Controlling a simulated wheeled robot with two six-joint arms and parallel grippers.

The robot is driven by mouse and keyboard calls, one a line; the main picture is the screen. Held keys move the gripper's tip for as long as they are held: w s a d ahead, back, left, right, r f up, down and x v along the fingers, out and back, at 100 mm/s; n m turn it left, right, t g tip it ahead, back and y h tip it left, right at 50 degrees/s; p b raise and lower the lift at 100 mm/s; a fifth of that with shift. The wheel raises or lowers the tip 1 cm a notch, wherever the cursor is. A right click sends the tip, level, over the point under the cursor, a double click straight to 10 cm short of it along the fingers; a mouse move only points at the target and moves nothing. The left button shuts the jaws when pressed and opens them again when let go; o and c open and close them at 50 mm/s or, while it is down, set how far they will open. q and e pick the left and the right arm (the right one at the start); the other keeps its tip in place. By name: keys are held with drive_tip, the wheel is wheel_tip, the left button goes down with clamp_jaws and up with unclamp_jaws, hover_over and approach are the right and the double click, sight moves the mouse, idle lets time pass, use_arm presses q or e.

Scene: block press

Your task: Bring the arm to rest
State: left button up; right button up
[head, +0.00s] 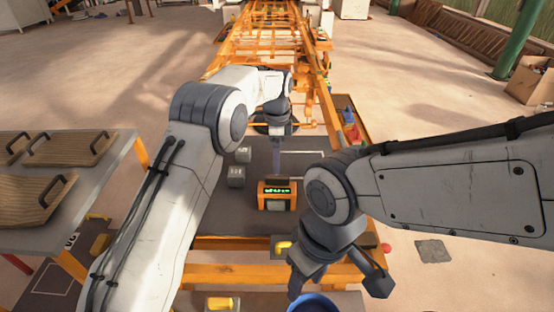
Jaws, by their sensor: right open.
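My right gripper (337,284) hangs over the near edge of the work table, its two fingers spread wide apart with nothing between them. Its arm comes in from the right. My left arm comes in from the left and bends over the table. My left gripper (277,160) points down beyond an orange device with a green display (277,201). Its fingers appear edge-on, so their opening is unclear.
Two grey blocks (236,177) sit left of the device. A blue round container (313,304) is just below my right gripper. A yellow piece (283,247) lies at the table's near edge. A side table with wooden trays (70,148) stands left. Open floor (440,210) lies right.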

use_arm(q)
drive_tip(key=s+a+r+n+t, duration=0.1)
drive_tip(key=s+a+r+n, duration=0.2)
drive_tip(key=s+a+n, duration=0.8)
drive_tip(key=s+a+f+n+t, duration=0.1)
drive_tip(key=s+a+n, duration=0.3)
drive_tip(key=s, duration=0.4)
drive_tip(key=s+a+f+n+t, duration=0.1)
drive_tip(key=s+a+n, duration=0.25)
drive_tip(key=s, duration=0.35)
drive_tip(key=s+d+r+m+g+h+p, duration=0.1)
drive_tip(key=s+d+r+m+g+p, duration=0.2)
drive_tip(key=s+d+r, duration=0.8)
drive_tip(key=s+d+m+p, duration=0.2)
drive_tip(key=s+m, duration=0.1)
drive_tip(key=m, duration=0.1)
drive_tip(key=shift+d, duration=0.35)
drive_tip(key=shift+r, duration=0.1)
